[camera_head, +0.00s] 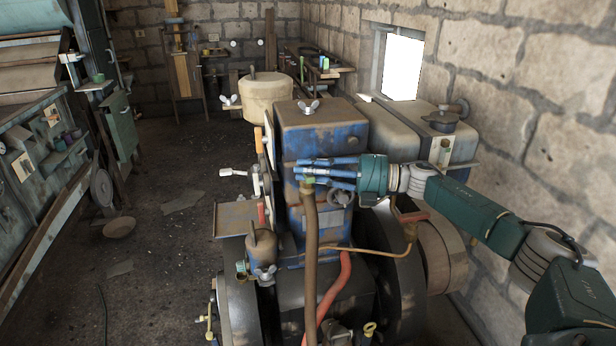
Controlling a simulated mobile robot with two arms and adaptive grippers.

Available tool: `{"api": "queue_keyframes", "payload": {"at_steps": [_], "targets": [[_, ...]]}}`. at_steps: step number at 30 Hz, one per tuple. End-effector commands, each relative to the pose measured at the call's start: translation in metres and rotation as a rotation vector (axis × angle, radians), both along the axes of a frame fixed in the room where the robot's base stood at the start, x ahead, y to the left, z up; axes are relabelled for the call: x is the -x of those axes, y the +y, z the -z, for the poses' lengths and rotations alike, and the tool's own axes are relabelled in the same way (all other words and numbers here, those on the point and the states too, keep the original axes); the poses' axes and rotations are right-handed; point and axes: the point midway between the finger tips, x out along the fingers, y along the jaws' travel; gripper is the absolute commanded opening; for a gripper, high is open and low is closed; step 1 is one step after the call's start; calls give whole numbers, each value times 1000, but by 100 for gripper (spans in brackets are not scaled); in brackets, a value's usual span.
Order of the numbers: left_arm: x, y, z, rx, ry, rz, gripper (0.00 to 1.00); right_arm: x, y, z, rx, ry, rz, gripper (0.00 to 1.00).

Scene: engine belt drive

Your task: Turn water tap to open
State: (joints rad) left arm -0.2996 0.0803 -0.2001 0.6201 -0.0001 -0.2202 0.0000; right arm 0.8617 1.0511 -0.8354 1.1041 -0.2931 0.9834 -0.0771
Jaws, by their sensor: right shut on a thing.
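The blue engine block (330,135) stands in the middle of the view. A brown hose (311,250) runs up its near side to a small greenish-brass fitting (308,181), which looks like the water tap. My right gripper (303,172) reaches in from the right, with its blue fingers pointing left at the top of the hose. It is shut on the tap there. The fingers hide most of the tap, so the angle of its handle cannot be told. My left gripper is not in view.
Dark flywheels (400,290) and a red hose (334,295) sit low on the engine. A grey tank (440,140) stands behind my right arm, near the stone wall (560,90). A workbench (40,170) lines the left. The floor (165,240) between is mostly free.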

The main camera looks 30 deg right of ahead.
Motion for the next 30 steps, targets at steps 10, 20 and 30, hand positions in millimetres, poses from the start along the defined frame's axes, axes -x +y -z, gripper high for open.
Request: {"api": "queue_keyframes", "payload": {"at_steps": [10, 20, 30], "targets": [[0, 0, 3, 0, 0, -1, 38, 0, 1, 1, 2, 1, -21, 0], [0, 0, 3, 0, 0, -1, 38, 0, 1, 1, 1, 1, -21, 29], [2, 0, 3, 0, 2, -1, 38, 7, -10, 1, 0, 1, -17, 29]]}}
